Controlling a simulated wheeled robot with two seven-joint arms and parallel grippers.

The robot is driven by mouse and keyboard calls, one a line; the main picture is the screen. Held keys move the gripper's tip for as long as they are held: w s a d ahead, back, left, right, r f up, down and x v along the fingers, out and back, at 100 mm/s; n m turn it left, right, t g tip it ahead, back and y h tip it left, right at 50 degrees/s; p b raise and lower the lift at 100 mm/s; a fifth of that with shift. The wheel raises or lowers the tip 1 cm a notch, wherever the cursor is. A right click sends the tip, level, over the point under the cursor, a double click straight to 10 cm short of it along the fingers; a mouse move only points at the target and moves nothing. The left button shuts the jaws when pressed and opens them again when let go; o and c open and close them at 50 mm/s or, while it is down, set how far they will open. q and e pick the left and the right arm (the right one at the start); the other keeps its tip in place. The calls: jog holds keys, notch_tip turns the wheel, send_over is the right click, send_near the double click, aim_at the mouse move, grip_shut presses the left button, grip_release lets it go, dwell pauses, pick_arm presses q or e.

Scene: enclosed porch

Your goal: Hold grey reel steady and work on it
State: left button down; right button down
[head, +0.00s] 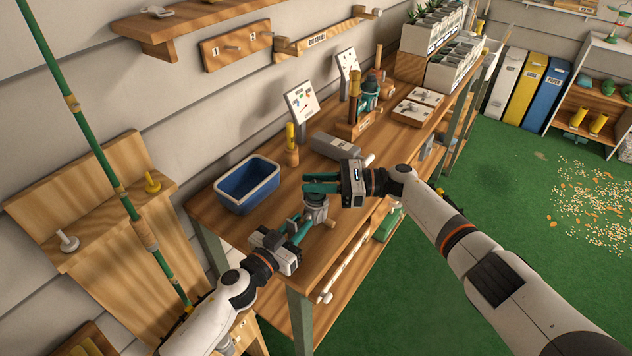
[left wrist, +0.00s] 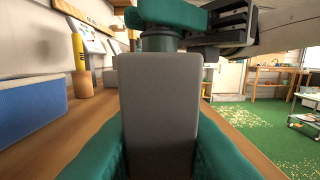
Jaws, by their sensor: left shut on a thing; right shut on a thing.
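The grey reel (head: 316,210) is near the front edge of the wooden workbench, partly hidden by both grippers. My left gripper (head: 299,230) is shut on its lower side from the left front. In the left wrist view a plain grey block of the reel (left wrist: 160,110) fills the space between my teal fingers. My right gripper (head: 320,187) is shut on the top of the reel, its teal fingers lying across it. They also show at the top of the left wrist view (left wrist: 165,13), above a dark round collar. The exact part in the right fingers is hidden.
A blue bin (head: 248,186) stands left of the reel on the workbench (head: 285,214). Behind are a yellow-handled tool in a wooden block (head: 291,157), a long grey box (head: 335,146) and a card stand (head: 301,101). A green rod (head: 95,150) leans at left.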

jog(key=shift+g, duration=0.4)
jog(key=c, duration=1.2)
grip_release()
jog(key=shift+c, duration=0.2)
jog(key=d, duration=1.2)
jog(key=shift+w, duration=0.1)
